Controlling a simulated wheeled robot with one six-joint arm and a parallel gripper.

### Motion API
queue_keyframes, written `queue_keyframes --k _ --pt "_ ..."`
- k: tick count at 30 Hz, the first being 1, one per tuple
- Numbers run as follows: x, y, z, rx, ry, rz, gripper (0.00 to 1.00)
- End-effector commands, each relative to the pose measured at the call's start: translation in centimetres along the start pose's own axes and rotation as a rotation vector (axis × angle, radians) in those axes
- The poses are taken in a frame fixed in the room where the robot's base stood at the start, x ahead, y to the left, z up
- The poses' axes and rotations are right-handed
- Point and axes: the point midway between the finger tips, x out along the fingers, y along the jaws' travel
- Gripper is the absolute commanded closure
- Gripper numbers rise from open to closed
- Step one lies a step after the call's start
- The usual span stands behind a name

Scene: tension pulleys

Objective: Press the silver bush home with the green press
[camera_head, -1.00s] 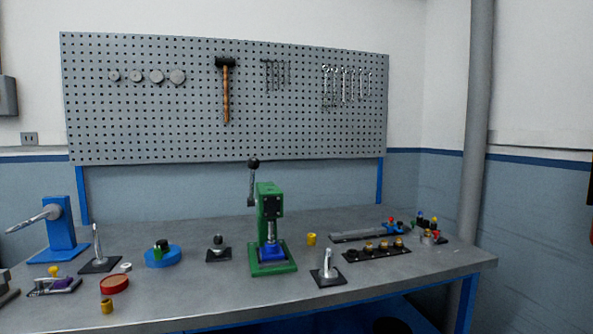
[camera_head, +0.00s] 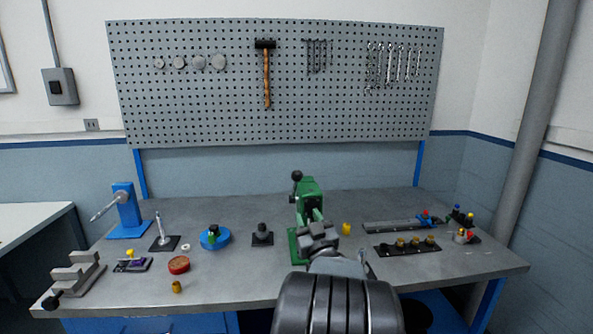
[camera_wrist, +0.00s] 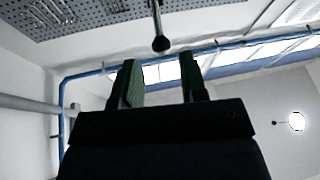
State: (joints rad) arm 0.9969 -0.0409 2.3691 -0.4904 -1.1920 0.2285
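The green press (camera_head: 309,188) stands on the workbench, its black lever knob (camera_head: 297,175) raised at the upper left. My gripper (camera_head: 317,232) is in front of the press and covers its lower part and blue seat. In the wrist view my gripper (camera_wrist: 162,70) has two green-faced fingers spread apart with nothing between them. The lever knob (camera_wrist: 160,44) hangs on its rod just beyond the fingertips in that view, apart from them. I cannot make out the silver bush; the area at the press seat is hidden behind my gripper and arm.
Left of the press stand a black fixture (camera_head: 262,235), a blue round fixture (camera_head: 214,238), a red round dish (camera_head: 179,265) and a blue stand (camera_head: 125,212). A yellow bush (camera_head: 346,229) and a black strip with brass parts (camera_head: 407,246) lie to the right. A pegboard (camera_head: 275,90) rises behind.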

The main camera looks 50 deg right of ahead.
Motion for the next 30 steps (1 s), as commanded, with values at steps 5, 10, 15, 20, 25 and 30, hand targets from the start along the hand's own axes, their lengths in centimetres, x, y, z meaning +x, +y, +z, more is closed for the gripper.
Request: queue_keyframes --k 5,10,15,20,25,30 --pt "1.1 0.8 -1.1 -0.003 0.04 -0.002 0.61" --pt "4.1 0.7 -1.3 -0.003 0.042 -0.004 0.61" --pt "7.5 0.7 -1.4 -0.002 0.041 -0.004 0.61" --pt "10.2 0.7 -1.5 -0.004 0.041 -0.004 0.61" --pt "12.2 0.7 -1.5 -0.003 0.04 -0.003 0.61" --pt "13.3 0.7 -1.4 -0.003 0.04 -0.003 0.61"
